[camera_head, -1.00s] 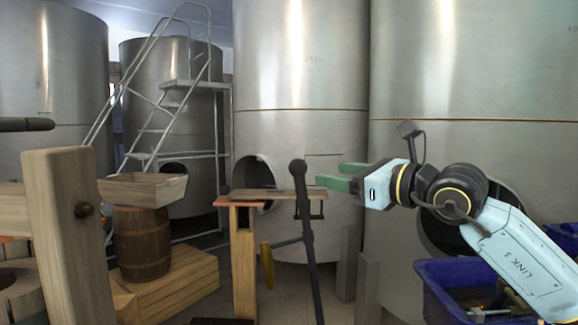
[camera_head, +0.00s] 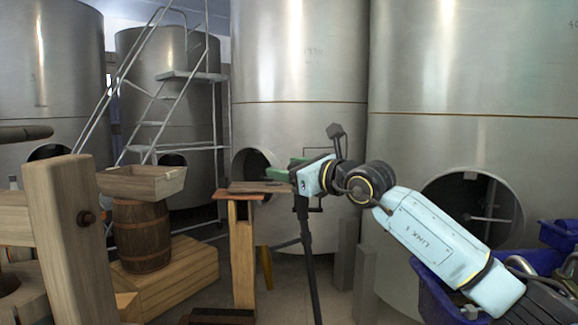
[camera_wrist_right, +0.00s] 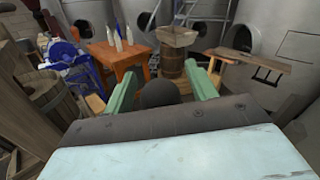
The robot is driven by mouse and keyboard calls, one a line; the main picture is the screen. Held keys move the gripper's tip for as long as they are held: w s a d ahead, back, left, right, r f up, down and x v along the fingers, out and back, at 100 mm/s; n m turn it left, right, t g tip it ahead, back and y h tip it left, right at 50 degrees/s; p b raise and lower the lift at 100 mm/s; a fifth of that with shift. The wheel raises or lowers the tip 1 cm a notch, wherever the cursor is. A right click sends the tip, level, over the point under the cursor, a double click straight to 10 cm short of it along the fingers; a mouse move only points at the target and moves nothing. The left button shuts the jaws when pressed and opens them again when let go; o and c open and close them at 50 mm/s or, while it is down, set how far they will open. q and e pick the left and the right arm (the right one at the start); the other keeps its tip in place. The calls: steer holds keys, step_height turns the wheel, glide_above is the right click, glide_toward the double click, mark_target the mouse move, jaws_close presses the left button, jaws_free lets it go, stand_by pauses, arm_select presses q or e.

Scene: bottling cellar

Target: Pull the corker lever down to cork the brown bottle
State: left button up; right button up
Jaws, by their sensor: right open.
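The corker lever is a black rod (camera_head: 305,235) standing nearly upright in the head view. Its upper end is hidden behind my right gripper (camera_head: 287,168), which reaches in from the right with green fingers pointing left. In the right wrist view the dark round lever knob (camera_wrist_right: 158,94) lies between the open green fingers (camera_wrist_right: 165,80), close to the palm. I cannot tell whether it touches them. I cannot make out the brown bottle or the corker's lower part. My left gripper is not in view.
A narrow wooden table (camera_head: 242,225) stands just left of the lever. A blue crate (camera_head: 432,290) is at the lower right. A wooden press post (camera_head: 70,240) and a barrel (camera_head: 142,235) stand at the left. An orange table (camera_wrist_right: 122,57) holds several bottles. Steel tanks fill the back.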

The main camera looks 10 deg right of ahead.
jaws_close()
stand_by(0.4)
